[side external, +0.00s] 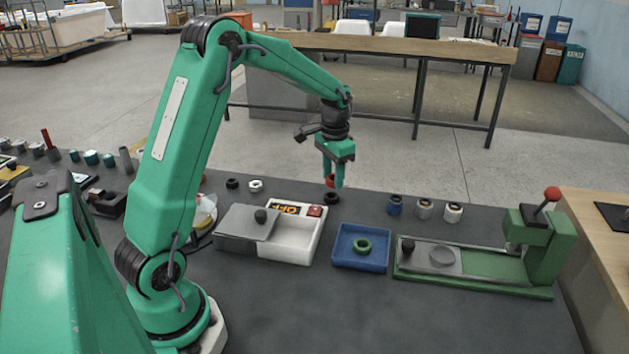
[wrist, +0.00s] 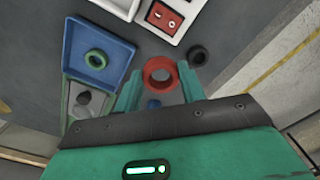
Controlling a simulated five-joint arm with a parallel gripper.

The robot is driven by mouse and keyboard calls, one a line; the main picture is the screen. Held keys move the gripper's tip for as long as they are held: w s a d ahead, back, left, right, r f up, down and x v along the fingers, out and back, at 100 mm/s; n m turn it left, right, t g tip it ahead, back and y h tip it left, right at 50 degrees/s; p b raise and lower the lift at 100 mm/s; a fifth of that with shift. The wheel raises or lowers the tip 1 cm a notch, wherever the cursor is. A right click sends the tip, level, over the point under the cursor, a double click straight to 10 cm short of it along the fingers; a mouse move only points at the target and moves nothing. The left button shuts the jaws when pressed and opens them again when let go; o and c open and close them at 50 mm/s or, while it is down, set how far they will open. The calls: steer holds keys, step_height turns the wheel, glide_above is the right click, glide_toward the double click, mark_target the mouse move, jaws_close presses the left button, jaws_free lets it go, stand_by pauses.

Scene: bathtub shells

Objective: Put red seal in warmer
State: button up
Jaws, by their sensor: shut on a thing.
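My gripper (side external: 334,178) is shut on the red seal (wrist: 176,70), a ring held between the fingertips; the seal also shows small in the side view (side external: 329,181). It is in the air behind the white warmer box and the blue tray. The warmer (side external: 296,249) stands on the dark bench. Its grey lid (side external: 242,222) with a black knob covers the left part, and the right part looks open. An orange OFF label and a red switch (side external: 315,211) sit at its back. In the wrist view the warmer (wrist: 183,30) is partly cut off at the top.
A blue tray (side external: 340,258) holding a green ring (side external: 362,245) is right of the warmer. A black ring (side external: 332,198) lies near the gripper. A green press (side external: 545,245) with a red-knobbed lever is at the right. Several small cylinders (side external: 424,209) stand behind it.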

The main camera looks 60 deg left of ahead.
steer(key=s+d+m, duration=0.3)
steer(key=s+d, duration=1.1)
steer(key=s, duration=0.2)
steer(key=shift+d+r, duration=0.25)
steer(key=shift+r, duration=0.15)
steer(key=shift+s+a, duration=0.1)
glide_above(289, 242)
step_height(289, 242, down, 7)
steer(key=shift+s, duration=0.1)
steer(key=shift+f, duration=2)
steer(key=shift+f, duration=0.1)
